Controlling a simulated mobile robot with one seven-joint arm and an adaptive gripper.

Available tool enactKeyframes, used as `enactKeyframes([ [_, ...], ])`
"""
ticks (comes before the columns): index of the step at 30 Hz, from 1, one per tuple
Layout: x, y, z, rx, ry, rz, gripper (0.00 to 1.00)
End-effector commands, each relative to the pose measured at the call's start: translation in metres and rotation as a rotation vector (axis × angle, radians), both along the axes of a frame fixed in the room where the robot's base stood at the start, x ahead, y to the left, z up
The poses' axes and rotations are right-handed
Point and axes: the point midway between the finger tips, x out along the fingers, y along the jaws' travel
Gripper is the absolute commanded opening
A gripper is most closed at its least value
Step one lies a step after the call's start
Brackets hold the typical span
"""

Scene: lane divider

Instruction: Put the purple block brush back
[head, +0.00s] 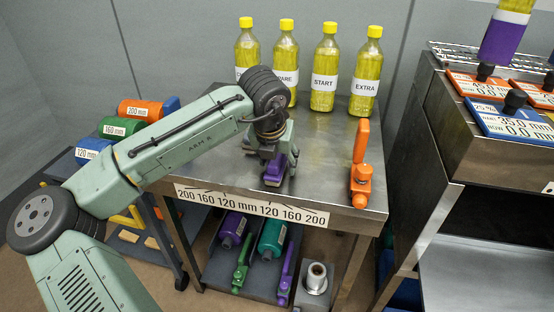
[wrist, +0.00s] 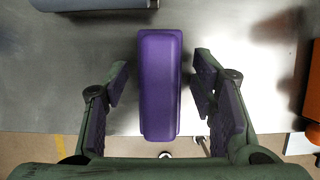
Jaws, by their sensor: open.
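The purple block brush (wrist: 160,85) is a long purple block lying lengthwise between my fingers in the wrist view. In the head view a purple block (head: 274,172) shows below my gripper, near the front edge of the steel table (head: 325,185), partly hidden by the gripper. My gripper (wrist: 160,64) is open, with one finger on each side of the block and a visible gap on both sides. It also shows in the head view (head: 279,160). Whether the block rests flat on the table is hard to tell.
An orange upright tool (head: 361,170) stands to the right on the table. Several yellow bottles (head: 324,72) line the back. A lower shelf holds a purple brush (head: 285,275), a green brush (head: 240,268) and a metal cup (head: 316,280). Labelled rollers (head: 140,110) lie at left.

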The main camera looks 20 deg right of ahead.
Motion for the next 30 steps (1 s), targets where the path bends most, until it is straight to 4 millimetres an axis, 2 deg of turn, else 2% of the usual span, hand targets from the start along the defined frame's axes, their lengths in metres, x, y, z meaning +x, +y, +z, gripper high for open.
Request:
enactKeyframes([
  [11, -0.001, 0.001, 0.007, -0.001, -0.001, 0.001, 0.53],
  [14, -0.006, 0.004, 0.02, -0.001, -0.002, 0.0, 0.53],
  [24, -0.028, 0.019, 0.087, -0.001, -0.002, 0.0, 0.53],
  [30, -0.036, 0.024, 0.109, 0.0, -0.001, -0.001, 0.53],
])
